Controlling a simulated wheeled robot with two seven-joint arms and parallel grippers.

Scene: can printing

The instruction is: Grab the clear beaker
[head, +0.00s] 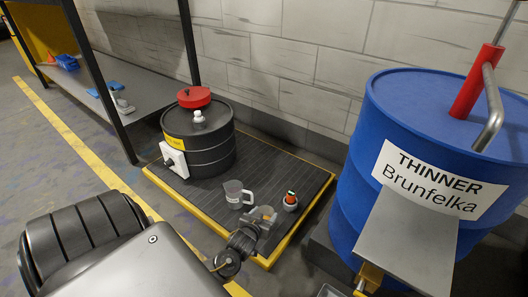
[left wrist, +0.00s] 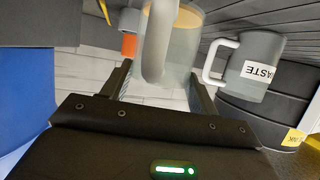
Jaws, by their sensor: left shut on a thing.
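The clear beaker (head: 263,213) is at the front of the black platform and seems to hold something tan. My left gripper (head: 250,236) is at its near side, shut on it. In the left wrist view the clear beaker (left wrist: 181,58) sits between the two fingers of my left gripper (left wrist: 160,88), its pale handle facing the camera. Whether its base touches the platform is not clear. My right gripper is not in view.
A grey "WASTE" mug (left wrist: 258,68), also in the head view (head: 237,194), stands close by. A black drum (head: 205,150) stands behind on the platform (head: 285,165); a blue thinner drum (head: 390,130) stands right.

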